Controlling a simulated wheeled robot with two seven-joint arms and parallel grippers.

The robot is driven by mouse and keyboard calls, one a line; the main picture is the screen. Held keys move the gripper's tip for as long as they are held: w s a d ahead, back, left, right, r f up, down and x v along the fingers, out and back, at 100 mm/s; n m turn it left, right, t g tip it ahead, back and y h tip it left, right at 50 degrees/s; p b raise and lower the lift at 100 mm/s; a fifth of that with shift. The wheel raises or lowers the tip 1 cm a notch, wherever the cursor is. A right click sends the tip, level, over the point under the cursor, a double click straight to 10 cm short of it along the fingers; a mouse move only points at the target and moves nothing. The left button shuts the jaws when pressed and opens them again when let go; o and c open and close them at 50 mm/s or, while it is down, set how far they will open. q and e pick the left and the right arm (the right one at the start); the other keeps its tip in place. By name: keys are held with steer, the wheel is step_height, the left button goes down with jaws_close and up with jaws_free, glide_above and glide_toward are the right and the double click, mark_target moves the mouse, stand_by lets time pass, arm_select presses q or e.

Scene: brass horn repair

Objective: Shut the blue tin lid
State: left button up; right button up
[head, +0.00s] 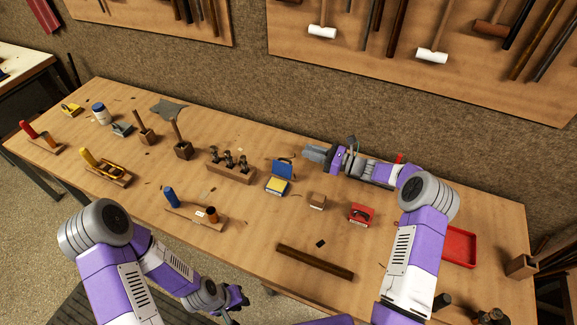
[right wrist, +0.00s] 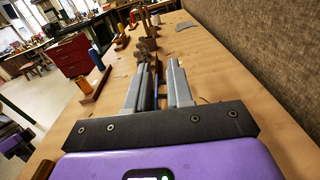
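The blue tin (head: 276,187) stands on the workbench near its middle, with yellow showing in its open top. Its blue lid (head: 283,169) stands raised at the back of the tin. My right gripper (head: 306,153) is behind and to the right of the lid, its grey fingers pointing left, apart from the lid. In the right wrist view the fingers (right wrist: 160,66) have a narrow gap between them and hold nothing I can see.
A wooden block with dark tools (head: 231,171) stands left of the tin. A small wooden block (head: 317,201) and a red box (head: 361,214) stand to its right. A dark bar (head: 315,262) lies in front. A red tray (head: 459,246) is at right.

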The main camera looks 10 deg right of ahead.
steer(key=b, duration=0.7)
glide_toward(290, 161)
steer(key=x, duration=0.2)
steer(key=shift+w+a+f, duration=0.15)
steer(key=shift+w+f, duration=0.1)
steer(key=shift+w, duration=0.05)
steer(key=b+x, duration=0.1)
steer(key=x, duration=0.6)
steer(key=shift+w+a, duration=0.2)
jaws_close()
